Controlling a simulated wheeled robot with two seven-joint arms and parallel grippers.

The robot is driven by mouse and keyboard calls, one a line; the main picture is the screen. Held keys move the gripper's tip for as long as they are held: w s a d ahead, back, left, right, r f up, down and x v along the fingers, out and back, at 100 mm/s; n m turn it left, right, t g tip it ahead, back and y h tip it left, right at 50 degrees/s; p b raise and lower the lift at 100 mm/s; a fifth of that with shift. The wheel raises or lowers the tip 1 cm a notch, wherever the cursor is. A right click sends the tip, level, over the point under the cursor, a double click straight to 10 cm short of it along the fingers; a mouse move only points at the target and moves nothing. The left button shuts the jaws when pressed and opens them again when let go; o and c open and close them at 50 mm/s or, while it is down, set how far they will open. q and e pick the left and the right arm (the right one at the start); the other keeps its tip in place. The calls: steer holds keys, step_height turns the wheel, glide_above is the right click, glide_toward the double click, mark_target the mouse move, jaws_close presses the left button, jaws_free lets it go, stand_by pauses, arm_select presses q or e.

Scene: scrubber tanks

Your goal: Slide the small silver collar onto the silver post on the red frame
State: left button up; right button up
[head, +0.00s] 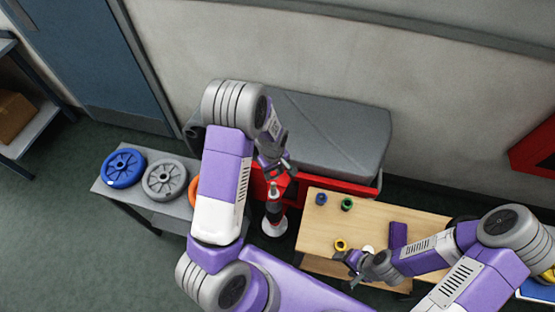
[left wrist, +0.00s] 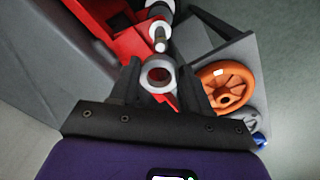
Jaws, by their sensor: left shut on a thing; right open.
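The small silver collar (left wrist: 158,75) is a ring held between the two dark fingers of my left gripper (left wrist: 158,82) in the left wrist view. The red frame (left wrist: 113,28) lies beyond it, and the silver post (left wrist: 160,36) stands just past the collar, in line with the ring's upper edge. The collar appears apart from the post. In the head view my left gripper (head: 278,172) is over the red frame (head: 258,187); the collar and post are not clear there. My right gripper (head: 356,268) is open and empty at the wooden table's front edge.
The wooden table (head: 325,228) holds blue (head: 321,199), green (head: 347,204) and yellow (head: 341,245) rings, plus a purple block (head: 398,234). A grey tank (head: 330,130) is behind the frame. A grey bench holds blue (head: 123,168), grey (head: 165,180) and orange (left wrist: 224,86) wheels.

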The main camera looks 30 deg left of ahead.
mark_target(274, 185)
arm_select(q)
steer(key=shift+s+f+b, duration=0.15)
steer(key=shift+f+b, duration=0.45)
steer(key=shift+f, duration=0.15)
step_height(274, 185, down, 3)
steer(key=shift+r+b, duration=0.15)
steer(key=shift+b, duration=0.75)
steer(key=shift+f+b, duration=0.7)
steer(key=shift+f, duration=0.05)
steer(key=shift+f, duration=0.1)
steer(key=shift+f+b, duration=0.25)
steer(key=shift+b, duration=0.05)
steer(key=shift+f, duration=0.15)
steer(key=shift+f+b, duration=0.5)
steer(key=shift+b, duration=0.2)
